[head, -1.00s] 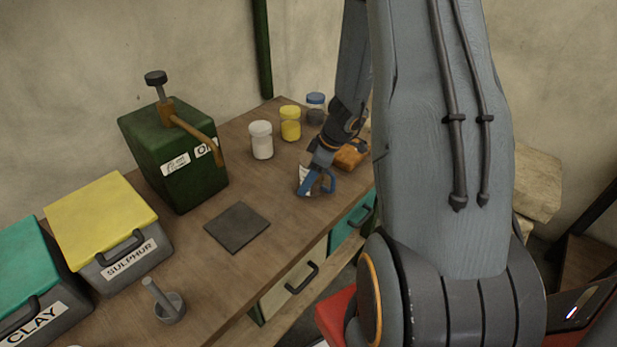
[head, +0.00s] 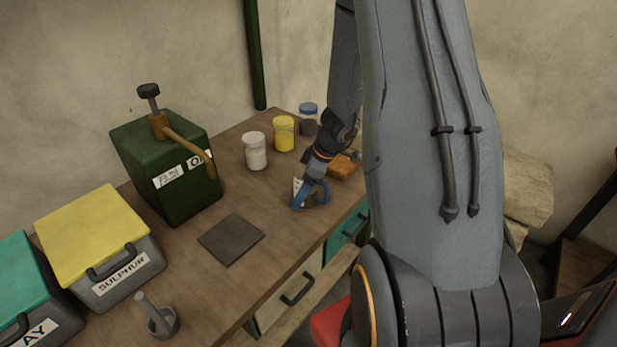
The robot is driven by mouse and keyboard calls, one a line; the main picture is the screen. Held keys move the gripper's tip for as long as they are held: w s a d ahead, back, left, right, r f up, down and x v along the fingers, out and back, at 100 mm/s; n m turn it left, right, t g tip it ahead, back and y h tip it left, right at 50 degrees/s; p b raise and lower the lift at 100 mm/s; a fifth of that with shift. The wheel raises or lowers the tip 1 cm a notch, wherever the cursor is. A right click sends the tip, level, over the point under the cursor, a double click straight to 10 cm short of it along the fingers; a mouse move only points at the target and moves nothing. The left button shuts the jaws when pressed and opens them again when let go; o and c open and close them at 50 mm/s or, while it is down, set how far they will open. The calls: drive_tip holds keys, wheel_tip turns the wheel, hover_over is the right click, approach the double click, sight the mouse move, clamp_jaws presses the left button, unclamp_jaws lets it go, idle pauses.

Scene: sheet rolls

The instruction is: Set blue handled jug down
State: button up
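The blue handled jug (head: 299,191) is on the wooden bench near its front right edge, a small pale and blue shape with its blue handle on the right. My gripper (head: 315,173) points down at it from above, and its tip meets the top of the jug in the picture. The fingers are small and overlap the jug, so I cannot see whether they are closed on it. I cannot tell whether the jug's base touches the bench.
A dark square slab (head: 231,240) lies left of the jug. White (head: 255,152), yellow (head: 284,134) and blue-lidded (head: 308,119) jars stand behind. An orange block (head: 343,167) is close on the right. A green press box (head: 165,165) and the sulphur bin (head: 98,245) stand further left.

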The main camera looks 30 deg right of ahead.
drive_tip(key=b+v, duration=0.2)
drive_tip(key=v, duration=1)
drive_tip(key=shift+b, duration=0.35)
